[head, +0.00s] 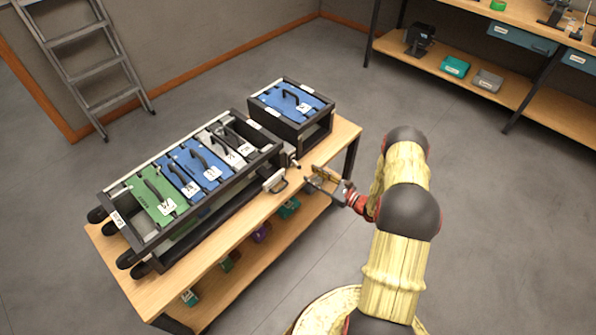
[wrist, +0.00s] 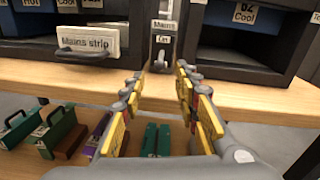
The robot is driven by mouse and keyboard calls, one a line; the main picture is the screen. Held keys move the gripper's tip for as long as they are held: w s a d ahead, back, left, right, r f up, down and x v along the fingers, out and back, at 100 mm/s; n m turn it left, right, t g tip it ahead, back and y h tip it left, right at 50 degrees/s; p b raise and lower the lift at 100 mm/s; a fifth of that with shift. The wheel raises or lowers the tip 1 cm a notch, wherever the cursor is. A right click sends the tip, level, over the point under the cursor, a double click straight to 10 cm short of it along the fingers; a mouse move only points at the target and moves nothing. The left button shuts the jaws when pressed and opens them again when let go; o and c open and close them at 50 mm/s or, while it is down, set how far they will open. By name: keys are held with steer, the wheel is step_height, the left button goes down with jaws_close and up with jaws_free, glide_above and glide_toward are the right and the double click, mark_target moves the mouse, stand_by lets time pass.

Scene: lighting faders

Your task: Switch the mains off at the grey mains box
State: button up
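The grey mains box (wrist: 165,45) stands upright at the table edge between two black housings in the wrist view. Its upper label reads "Mains"; the small label below it is too blurred to read for sure. A small grey lever-like part (wrist: 158,66) shows at its lower front. In the head view the mains box (head: 292,161) is small, at the right end of the long rack. My gripper (wrist: 160,77) is open and empty, its fingers spread in front of and below the box, apart from it. In the head view my gripper (head: 313,181) is just right of the box, over the table's front edge.
A white "Mains strip" drawer front (wrist: 88,42) with a dark handle is left of the box. The long rack (head: 150,243) holds green, blue and grey modules; a smaller rack (head: 318,128) is behind right. Coloured items (wrist: 60,132) lie on the lower shelf.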

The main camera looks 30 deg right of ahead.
mark_target(299, 167)
steer(key=b+x, duration=0.2)
steer(key=x, duration=0.5)
steer(key=shift+w, duration=0.15)
steer(key=shift+c, duration=0.4)
jaws_close()
